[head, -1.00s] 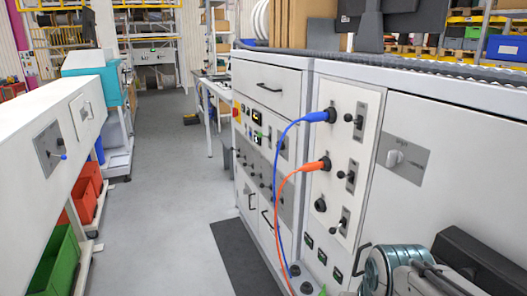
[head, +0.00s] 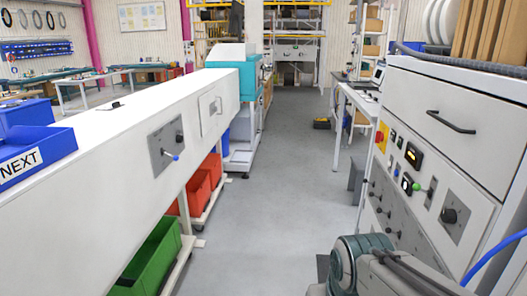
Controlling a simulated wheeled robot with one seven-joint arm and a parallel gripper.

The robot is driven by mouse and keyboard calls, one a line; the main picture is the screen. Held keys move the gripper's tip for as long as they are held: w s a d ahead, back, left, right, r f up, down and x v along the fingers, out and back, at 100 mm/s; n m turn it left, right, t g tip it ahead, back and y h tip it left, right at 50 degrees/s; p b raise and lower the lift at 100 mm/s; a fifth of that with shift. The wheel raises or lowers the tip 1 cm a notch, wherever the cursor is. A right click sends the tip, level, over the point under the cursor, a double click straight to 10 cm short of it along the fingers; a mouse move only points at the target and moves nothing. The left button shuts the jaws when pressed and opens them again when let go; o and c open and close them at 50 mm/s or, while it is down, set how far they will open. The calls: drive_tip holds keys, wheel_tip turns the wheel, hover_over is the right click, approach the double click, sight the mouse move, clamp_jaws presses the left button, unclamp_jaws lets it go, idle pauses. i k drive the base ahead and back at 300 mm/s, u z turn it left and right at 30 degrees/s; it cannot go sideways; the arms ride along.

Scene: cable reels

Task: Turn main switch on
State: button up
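A red and yellow switch (head: 381,137) sits at the far left edge of the right-hand cabinet's (head: 452,98) front. It looks like a main switch, but its setting is too small to read. To its right are a lit display (head: 413,156) and a green knob or lamp (head: 416,186). A black rotary knob (head: 449,215) on a grey plate sits lower right. A lever with a blue tip (head: 175,157) is on a grey plate on the left-hand long white unit (head: 120,175). My arm shows at the bottom right; my gripper is out of view.
A clear grey floor aisle (head: 270,225) runs between the two units. Red bins (head: 196,190) and a green bin (head: 150,258) stand under the left unit. A blue cable (head: 497,252) hangs at the right edge. A white table (head: 358,100) stands farther back.

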sight(380, 136)
drive_tip(key=i, duration=1.6)
drive_tip(key=z, duration=0.55)
drive_tip(key=i, duration=1.25)
drive_tip(key=z, duration=0.45)
